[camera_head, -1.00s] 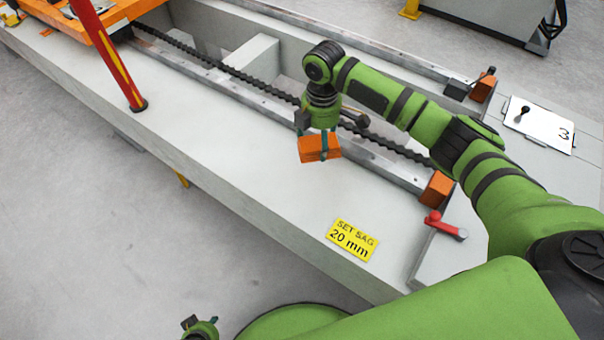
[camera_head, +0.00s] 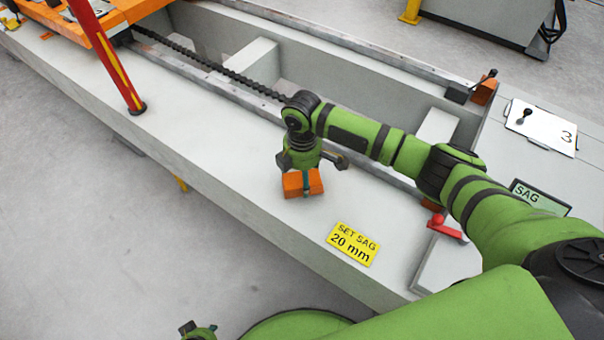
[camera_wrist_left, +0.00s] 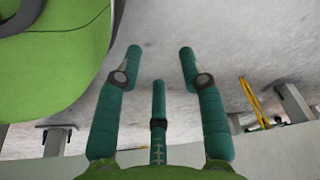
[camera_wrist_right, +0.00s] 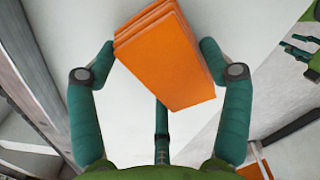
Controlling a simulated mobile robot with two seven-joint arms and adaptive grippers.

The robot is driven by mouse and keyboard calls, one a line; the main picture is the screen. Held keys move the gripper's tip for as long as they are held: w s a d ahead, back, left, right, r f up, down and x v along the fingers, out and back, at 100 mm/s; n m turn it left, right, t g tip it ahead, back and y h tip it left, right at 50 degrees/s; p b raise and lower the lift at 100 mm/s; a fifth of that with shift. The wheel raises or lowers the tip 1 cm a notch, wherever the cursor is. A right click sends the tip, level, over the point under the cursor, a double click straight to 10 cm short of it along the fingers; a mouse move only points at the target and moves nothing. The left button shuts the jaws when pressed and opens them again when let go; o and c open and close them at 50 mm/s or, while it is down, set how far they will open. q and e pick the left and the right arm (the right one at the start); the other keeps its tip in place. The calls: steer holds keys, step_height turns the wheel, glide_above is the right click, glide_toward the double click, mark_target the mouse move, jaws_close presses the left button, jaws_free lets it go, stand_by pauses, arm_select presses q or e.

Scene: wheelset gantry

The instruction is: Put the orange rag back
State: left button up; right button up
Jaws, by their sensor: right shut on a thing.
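The orange rag (camera_head: 293,184) is a folded, block-like bundle. My right gripper (camera_head: 303,180) is shut on it, over the light grey beam top, left of the yellow "SET SAG 20 mm" label. In the right wrist view the rag (camera_wrist_right: 168,62) sits tilted between the fingers of the right gripper (camera_wrist_right: 158,62). I cannot tell whether the rag touches the beam. My left gripper (camera_wrist_left: 160,58) is open and empty over the floor in the left wrist view. Only a bit of it (camera_head: 198,330) shows at the bottom edge of the head view.
The yellow label (camera_head: 353,244) lies on the grey beam (camera_head: 215,150). A red-handled lever (camera_head: 444,225) and a sign reading SAG (camera_head: 540,197) are to the right. A chain (camera_head: 205,63) runs along the rail. A red-yellow post (camera_head: 107,58) stands at left. The beam top between post and rag is clear.

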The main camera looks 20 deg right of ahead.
steer(key=shift+f, duration=0.15)
steer(key=o, duration=1)
steer(key=shift+c, duration=0.2)
steer(key=shift+r, duration=0.55)
arm_select(q)
steer(key=p, duration=0.1)
steer(key=w+t+p, duration=0.1)
steer(key=shift+a+f+p, duration=0.3)
steer(key=shift+f, duration=0.1)
arm_select(e)
step_height(320, 180, up, 11)
steer(key=shift+r, duration=0.15)
